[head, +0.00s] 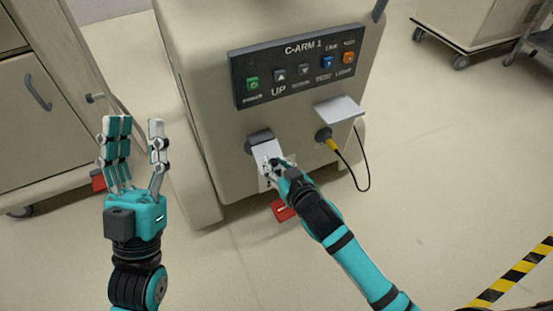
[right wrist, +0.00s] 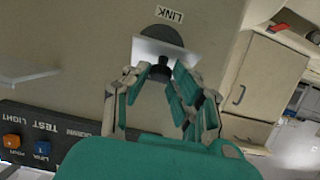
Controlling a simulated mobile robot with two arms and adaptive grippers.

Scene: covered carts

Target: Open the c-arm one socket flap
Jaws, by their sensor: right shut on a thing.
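The C-arm 1 cart (head: 225,150) stands in the middle of the head view. Its left socket (head: 258,136) is a dark round with a white flap (head: 266,150) over it; in the right wrist view this flap (right wrist: 150,50) partly covers the dark round, beside an upside-down LINK label (right wrist: 169,14). My right gripper (head: 272,168) is shut on the flap's black knob (right wrist: 160,68), between its fingertips. The flap's exact angle is unclear. My left gripper (head: 138,150) is open, empty and raised, left of the cart.
A second socket (head: 323,134) to the right holds a yellow-and-black plug with a hanging cable, under a raised white flap (head: 340,109). A button panel (head: 295,70) is above. A cabinet (head: 35,120) stands left.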

